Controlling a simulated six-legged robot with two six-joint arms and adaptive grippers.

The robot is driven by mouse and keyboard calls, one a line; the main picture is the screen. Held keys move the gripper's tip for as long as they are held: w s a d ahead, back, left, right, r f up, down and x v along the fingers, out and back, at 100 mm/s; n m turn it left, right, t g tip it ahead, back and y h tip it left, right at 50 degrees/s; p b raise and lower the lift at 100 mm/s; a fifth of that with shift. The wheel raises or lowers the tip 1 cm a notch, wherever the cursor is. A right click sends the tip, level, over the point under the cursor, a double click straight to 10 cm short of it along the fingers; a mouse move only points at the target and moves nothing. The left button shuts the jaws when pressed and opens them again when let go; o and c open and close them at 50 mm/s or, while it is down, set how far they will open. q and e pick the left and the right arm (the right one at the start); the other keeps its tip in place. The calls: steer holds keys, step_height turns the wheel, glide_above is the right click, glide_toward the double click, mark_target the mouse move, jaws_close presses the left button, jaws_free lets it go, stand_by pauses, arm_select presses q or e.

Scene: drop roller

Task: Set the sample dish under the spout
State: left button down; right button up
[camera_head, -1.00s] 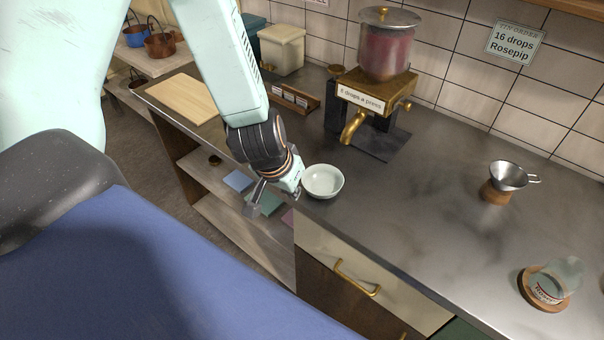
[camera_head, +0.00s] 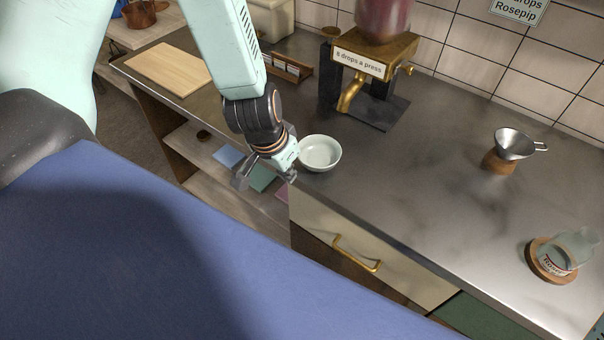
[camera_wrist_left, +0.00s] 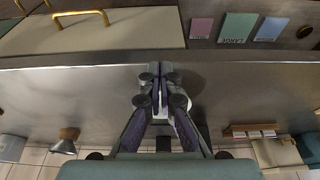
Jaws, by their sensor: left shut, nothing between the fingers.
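The sample dish (camera_head: 320,153) is a small white bowl, upright and empty, near the counter's front edge. The dispenser (camera_head: 376,54) stands farther back. Its brass spout (camera_head: 350,97) points down over a dark base plate (camera_head: 378,115), which is bare. My left gripper (camera_head: 243,178) is just left of the dish at the front edge, shut and empty. In the left wrist view its fingertips (camera_wrist_left: 160,70) are together. The dish is mostly hidden there behind the fingers. I cannot tell whether gripper and dish touch. My right gripper is not in view.
A metal funnel cup (camera_head: 513,145) on a wooden stand and a labelled glass jar (camera_head: 568,252) on a wooden coaster stand to the right. A cutting board (camera_head: 170,68) and a wooden rack (camera_head: 287,70) lie left. Counter between dish and base plate is clear.

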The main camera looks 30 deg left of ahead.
mark_target(326, 153)
arm_select(q)
steer(key=b+x, duration=0.1)
steer(key=x, duration=0.2)
steer(key=b+x, duration=0.1)
steer(key=x, duration=0.1)
steer(key=shift+d+b, duration=0.25)
steer(key=shift+b, duration=0.1)
steer(key=w, duration=0.3)
steer(key=shift+w+r, duration=0.15)
steer(key=shift+w, duration=0.25)
steer(key=shift+w+d+r, duration=0.1)
steer(key=shift+d, duration=0.05)
steer(key=shift+r, duration=0.1)
steer(key=w, duration=0.2)
steer(key=w+b, duration=0.1)
steer(key=w, duration=0.2)
steer(key=w+d, duration=0.1)
steer(key=w, duration=0.1)
steer(key=shift+w+d, duration=0.1)
steer(key=shift+w, duration=0.8)
steer(key=shift+s, duration=0.15)
